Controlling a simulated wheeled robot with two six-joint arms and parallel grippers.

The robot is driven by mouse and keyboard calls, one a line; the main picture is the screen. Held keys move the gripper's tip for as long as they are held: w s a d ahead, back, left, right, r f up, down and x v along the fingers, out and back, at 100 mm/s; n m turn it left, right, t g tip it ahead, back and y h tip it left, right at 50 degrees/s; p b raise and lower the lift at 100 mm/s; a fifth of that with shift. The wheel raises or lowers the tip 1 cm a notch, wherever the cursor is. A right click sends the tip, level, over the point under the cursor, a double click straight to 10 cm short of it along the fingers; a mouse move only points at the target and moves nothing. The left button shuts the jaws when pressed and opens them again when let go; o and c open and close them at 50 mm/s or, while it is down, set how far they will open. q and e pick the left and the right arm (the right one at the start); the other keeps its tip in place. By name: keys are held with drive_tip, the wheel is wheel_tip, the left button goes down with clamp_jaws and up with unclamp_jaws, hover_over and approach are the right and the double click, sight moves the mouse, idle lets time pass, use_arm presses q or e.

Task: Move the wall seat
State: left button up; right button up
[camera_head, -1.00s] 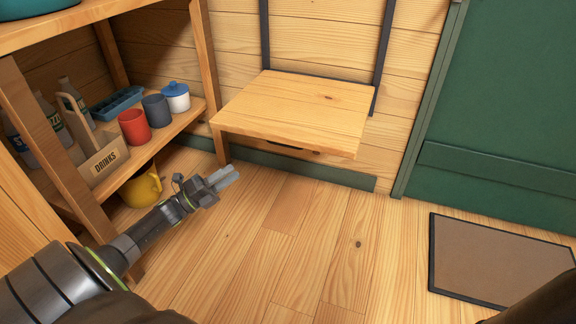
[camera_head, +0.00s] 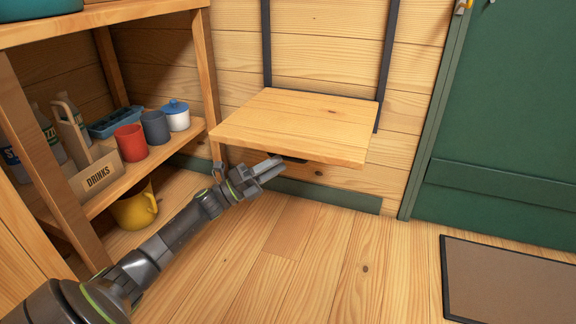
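The wall seat (camera_head: 296,124) is a light wooden board folded out flat from the plank wall, between two dark vertical rails (camera_head: 388,55). A small dark piece (camera_head: 294,159) shows under its front edge. My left gripper (camera_head: 268,168) is just below the seat's front edge, left of its middle, with its fingertips near that dark piece. Its two fingers lie close together, and I cannot tell whether a gap remains or whether they touch the seat. Nothing is seen held. My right gripper is not in view.
A wooden shelf (camera_head: 206,75) on the left holds a drinks crate (camera_head: 98,176), a red mug (camera_head: 131,143), a grey mug (camera_head: 155,128), a white pot with blue lid (camera_head: 176,116) and a blue tray. A yellow jug (camera_head: 134,208) stands below. A green door (camera_head: 510,120) and a doormat (camera_head: 510,285) are at right.

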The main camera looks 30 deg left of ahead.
sight(288, 158)
use_arm(q)
drive_tip(key=shift+b+x, duration=0.55)
drive_tip(key=shift+x, duration=1.6)
drive_tip(key=shift+c, duration=0.2)
clamp_jaws()
